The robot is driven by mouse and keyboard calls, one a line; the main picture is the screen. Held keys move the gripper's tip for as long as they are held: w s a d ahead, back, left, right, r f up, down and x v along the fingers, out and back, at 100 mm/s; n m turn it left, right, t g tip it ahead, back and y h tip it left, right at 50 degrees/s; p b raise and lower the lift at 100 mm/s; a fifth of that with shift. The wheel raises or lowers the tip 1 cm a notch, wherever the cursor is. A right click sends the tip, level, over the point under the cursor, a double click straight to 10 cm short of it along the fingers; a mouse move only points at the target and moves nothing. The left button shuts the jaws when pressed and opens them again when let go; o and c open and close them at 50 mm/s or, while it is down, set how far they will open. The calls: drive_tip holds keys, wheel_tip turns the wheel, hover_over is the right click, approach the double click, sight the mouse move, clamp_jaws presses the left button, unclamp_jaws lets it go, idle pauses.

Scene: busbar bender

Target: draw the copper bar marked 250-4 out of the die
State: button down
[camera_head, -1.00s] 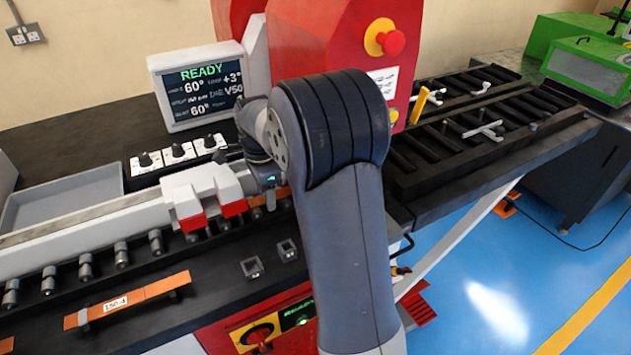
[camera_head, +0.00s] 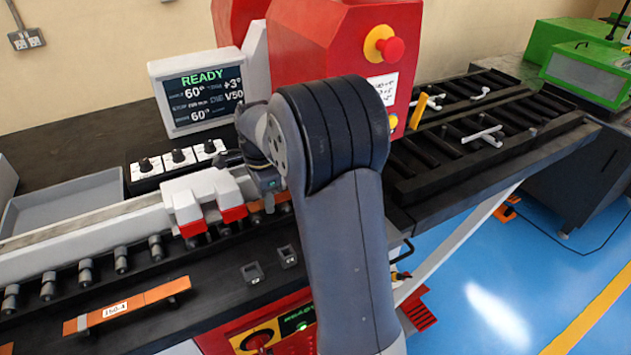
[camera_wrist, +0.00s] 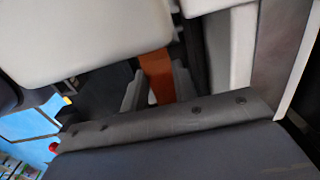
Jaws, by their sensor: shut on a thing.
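In the wrist view a copper bar (camera_wrist: 157,76) runs between the two grey fingers of my gripper (camera_wrist: 158,92), which is shut on it. In the head view my gripper (camera_head: 268,198) is beside the white and red clamp blocks, at the left of my arm. Only a sliver of copper (camera_head: 284,207) shows by the fingers there. My arm hides the die and most of this bar, and I see no marking on it. Another copper bar (camera_head: 155,295) lies on the front bench; its blurred label seems to read 150-4.
The red bender housing (camera_head: 310,45) stands behind my arm, with a screen (camera_head: 203,92) reading READY at its left. The clamp blocks (camera_head: 205,192) are close to my gripper. Small square blocks (camera_head: 252,273) sit in front. A roller table (camera_head: 470,135) extends right.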

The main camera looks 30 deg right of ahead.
drive_tip(key=shift+r+p, duration=0.95)
drive_tip(key=shift+r, duration=0.3)
drive_tip(key=shift+s+b, duration=1)
drive_tip(key=shift+s, duration=2.8)
drive_tip(key=shift+s+b, duration=0.35)
drive_tip(key=shift+s, duration=3.85)
wheel_tip(320, 180, up, 5)
drive_tip(key=p, duration=0.4)
